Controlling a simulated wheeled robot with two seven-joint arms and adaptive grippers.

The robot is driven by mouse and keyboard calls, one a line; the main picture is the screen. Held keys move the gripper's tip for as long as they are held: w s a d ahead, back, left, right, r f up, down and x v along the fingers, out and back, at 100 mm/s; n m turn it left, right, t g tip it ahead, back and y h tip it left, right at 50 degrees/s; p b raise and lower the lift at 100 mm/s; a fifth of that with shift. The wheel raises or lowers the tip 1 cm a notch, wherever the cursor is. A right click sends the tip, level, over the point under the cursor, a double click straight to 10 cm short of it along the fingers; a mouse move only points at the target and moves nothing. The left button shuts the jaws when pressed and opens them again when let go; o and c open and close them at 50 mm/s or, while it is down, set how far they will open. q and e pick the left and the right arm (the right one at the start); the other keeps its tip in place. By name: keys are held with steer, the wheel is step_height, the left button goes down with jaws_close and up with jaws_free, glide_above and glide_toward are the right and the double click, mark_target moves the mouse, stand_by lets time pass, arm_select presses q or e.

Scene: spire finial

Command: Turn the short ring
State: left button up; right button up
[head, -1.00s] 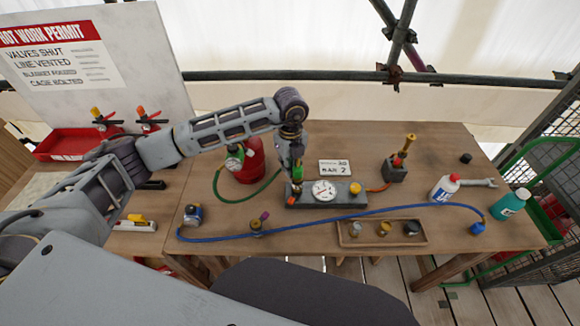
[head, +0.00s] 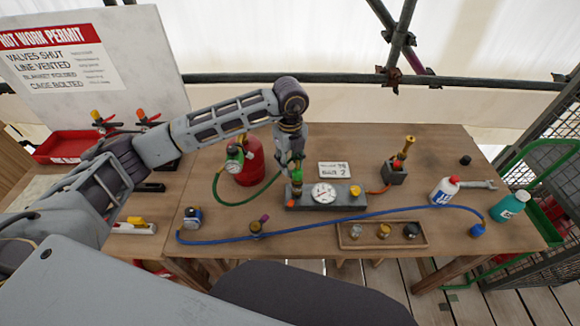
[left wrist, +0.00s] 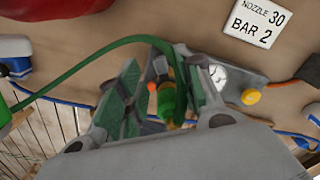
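My left gripper (head: 291,160) is over the left end of a grey block (head: 325,197) with a round white gauge (head: 324,193) and a yellow knob (head: 355,190). An upright green fitting (head: 297,175) with an orange part stands at that end. In the left wrist view, my left gripper (left wrist: 160,100) has its green-padded fingers apart, with the green fitting (left wrist: 167,103) between them, closer to the right finger. A green hose (left wrist: 75,72) passes close to the fingers. I cannot tell which part is the short ring. My right gripper is out of view.
A card (head: 334,169) reading "BAR 2" lies behind the block. A red cylinder (head: 249,163) stands to the left. A torch stand (head: 395,173) and bottles stand to the right. A blue hose (head: 390,209) and a wooden tray (head: 357,243) with small parts lie in front.

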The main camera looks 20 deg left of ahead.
mark_target(290, 172)
arm_select(q)
step_height(290, 172, up, 9)
stand_by(0.4)
steer(key=shift+f, duration=0.1)
